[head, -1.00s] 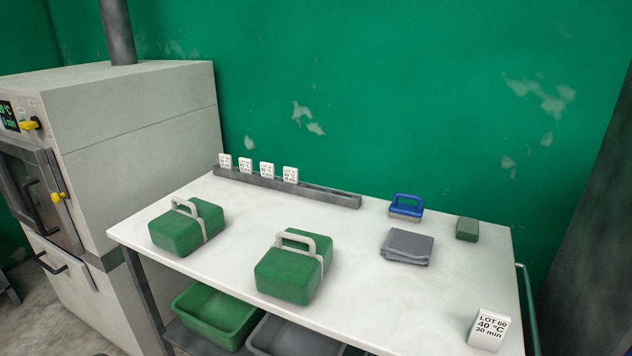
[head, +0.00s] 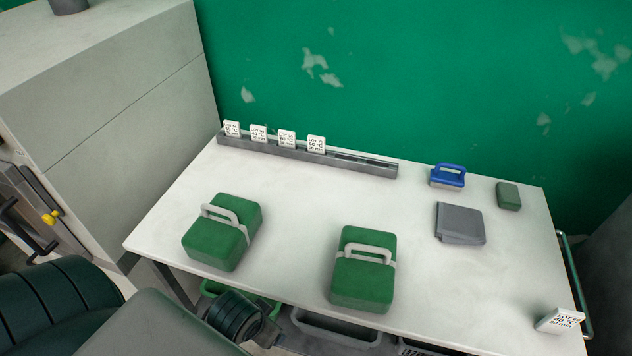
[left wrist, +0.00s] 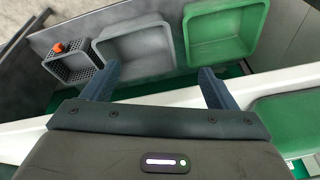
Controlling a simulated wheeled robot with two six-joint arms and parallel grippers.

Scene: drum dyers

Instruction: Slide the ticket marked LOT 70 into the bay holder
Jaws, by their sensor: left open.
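Several small white tickets (head: 287,139) stand in a row in a long grey slotted rail (head: 360,166) at the table's back edge. Their print is too small to read, so I cannot tell which is LOT 70. A separate white block with printed text (head: 561,320) stands at the table's front right corner. No bay holder can be made out for certain. My left gripper (left wrist: 156,78) is open and empty in the left wrist view, near the table's edge with bins below. Its fingers cannot be made out in the head view. My right gripper is not in view.
Two green handled cases (head: 212,248) (head: 362,286) stand on the white table (head: 300,210). Below are a green bin (left wrist: 225,12), grey bin (left wrist: 135,45) and basket (left wrist: 72,62).

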